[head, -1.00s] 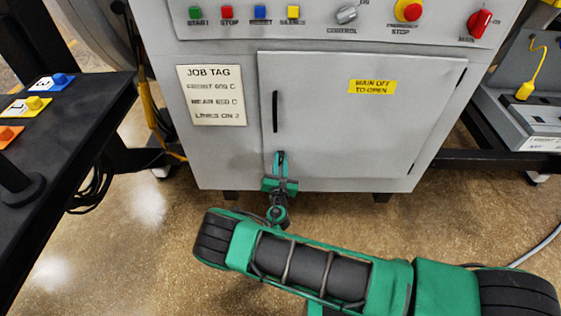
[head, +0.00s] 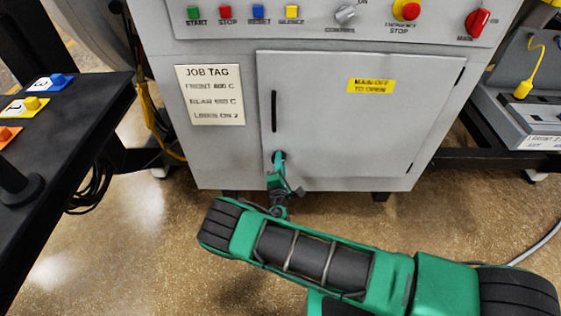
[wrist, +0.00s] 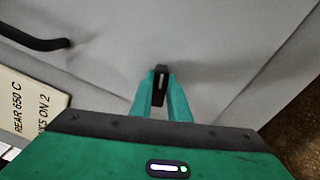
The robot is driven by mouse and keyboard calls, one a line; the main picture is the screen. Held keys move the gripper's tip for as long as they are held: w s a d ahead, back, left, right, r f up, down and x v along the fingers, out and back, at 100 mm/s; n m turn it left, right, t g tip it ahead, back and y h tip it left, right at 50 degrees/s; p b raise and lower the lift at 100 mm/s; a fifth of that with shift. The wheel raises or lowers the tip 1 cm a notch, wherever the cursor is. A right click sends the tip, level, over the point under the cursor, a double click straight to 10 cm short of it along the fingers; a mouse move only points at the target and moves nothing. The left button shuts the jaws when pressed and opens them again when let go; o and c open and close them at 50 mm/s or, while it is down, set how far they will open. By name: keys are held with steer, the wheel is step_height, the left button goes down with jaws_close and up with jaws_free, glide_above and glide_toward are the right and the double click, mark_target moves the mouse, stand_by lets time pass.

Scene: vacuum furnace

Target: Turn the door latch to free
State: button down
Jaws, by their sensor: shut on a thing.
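The grey cabinet door (head: 350,110) is closed, with a black vertical bar handle (head: 274,111) near its left edge. My gripper (head: 280,158) is at the door's lower left, below the handle. In the wrist view my green fingers (wrist: 160,100) are shut on the door latch (wrist: 160,84), a small dark piece with a light line along it. The fingers hide most of the latch in the head view. The gripper is tilted in the head view.
Above the door is a panel with buttons and a red main switch (head: 477,22). A job tag (head: 210,95) is left of the door, and a yellow label (head: 371,86) is on it. A black table (head: 75,130) stands at the left.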

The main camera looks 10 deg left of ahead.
steer(key=shift+d+f+m, duration=0.15)
steer(key=shift+f+m, duration=0.05)
steer(key=shift+m, duration=0.8)
steer(key=c, duration=1.7)
jaws_free()
steer(key=s, duration=1)
steer(key=shift+s+d, duration=0.35)
steer(key=shift+d, duration=0.05)
